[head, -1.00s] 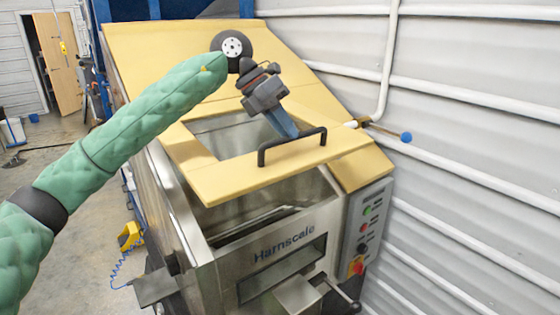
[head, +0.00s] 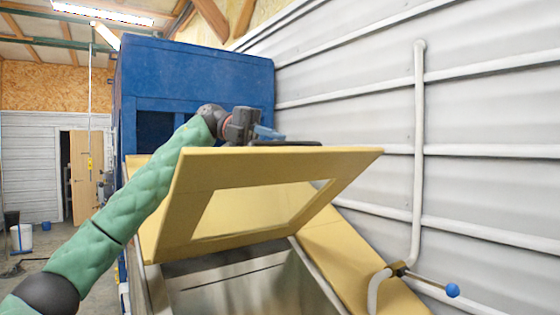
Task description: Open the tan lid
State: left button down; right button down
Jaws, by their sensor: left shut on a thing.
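The tan lid (head: 172,212) is raised and tilted up over the steel hopper (head: 240,290), with a window opening in its middle. Its underside faces me. The black handle (head: 290,143) shows at the lid's top edge. My left gripper (head: 266,133) is at that top edge beside the handle, its blue fingers partly hidden behind the lid. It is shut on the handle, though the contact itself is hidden. My right gripper is not in view.
A tall blue cabinet (head: 195,85) stands behind the hopper. A white corrugated wall with pipes (head: 418,150) runs close along the right. A blue-knobbed valve lever (head: 452,290) sticks out at lower right. Open floor lies at left.

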pick_arm(q)
jog(key=shift+w+a+r, duration=0.45)
jog(key=shift+w+r, duration=0.15)
jog(key=shift+w, duration=0.2)
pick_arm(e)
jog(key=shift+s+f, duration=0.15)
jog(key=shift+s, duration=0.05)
pick_arm(q)
jog(key=c, duration=1.4)
grip_release()
